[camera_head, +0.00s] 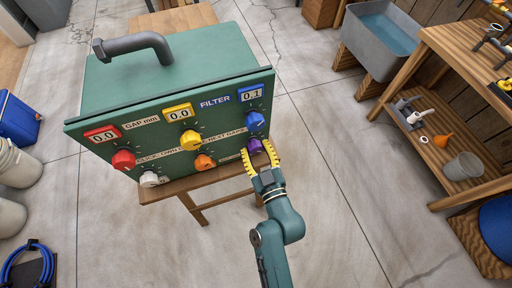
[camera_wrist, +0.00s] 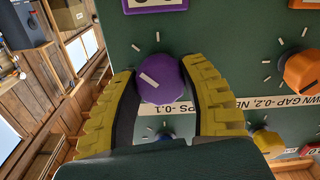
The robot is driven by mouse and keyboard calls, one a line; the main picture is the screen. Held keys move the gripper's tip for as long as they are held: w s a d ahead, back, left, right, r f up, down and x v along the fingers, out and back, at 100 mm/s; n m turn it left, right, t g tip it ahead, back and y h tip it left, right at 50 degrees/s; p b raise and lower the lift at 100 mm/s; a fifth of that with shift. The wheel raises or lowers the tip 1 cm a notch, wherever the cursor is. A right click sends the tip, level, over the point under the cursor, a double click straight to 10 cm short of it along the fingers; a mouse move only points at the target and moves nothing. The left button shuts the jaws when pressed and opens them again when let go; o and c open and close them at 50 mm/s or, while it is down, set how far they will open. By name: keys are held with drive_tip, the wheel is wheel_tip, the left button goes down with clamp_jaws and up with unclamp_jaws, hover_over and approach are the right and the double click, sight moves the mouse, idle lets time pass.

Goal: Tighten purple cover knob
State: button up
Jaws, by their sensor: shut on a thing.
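The purple knob (camera_head: 256,144) is at the lower right of the front of the green filter box (camera_head: 170,88). My gripper (camera_head: 257,149) is shut on it, one yellow finger on each side. In the wrist view the purple knob (camera_wrist: 163,90) sits between the two fingers (camera_wrist: 159,70), with a slanted white pointer mark on its face and white tick marks around it. A purple label (camera_wrist: 155,4) shows at that view's top edge, its digits cut off. The blue knob (camera_head: 254,120) is just above the purple one; the display over it reads 0.1.
Yellow (camera_head: 190,139), orange (camera_head: 204,162), red (camera_head: 123,160) and white (camera_head: 149,179) knobs are left of my gripper. The box stands on a wooden stool (camera_head: 180,186). A wooden shelf (camera_head: 450,120) and a grey sink (camera_head: 382,38) are to the right. The floor between is clear.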

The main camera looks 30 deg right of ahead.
drive_tip(key=shift+c, duration=0.5)
drive_tip(key=shift+f+m, duration=0.1)
drive_tip(key=shift+m, duration=0.2)
drive_tip(key=m, duration=0.3)
drive_tip(key=shift+m+p, duration=0.3)
drive_tip(key=shift+p, duration=0.05)
drive_tip(key=shift+m+p, duration=0.4)
drive_tip(key=shift+m, duration=1.9)
drive_tip(key=shift+f, duration=0.15)
drive_tip(key=o, duration=1.2)
drive_tip(key=shift+r, duration=0.2)
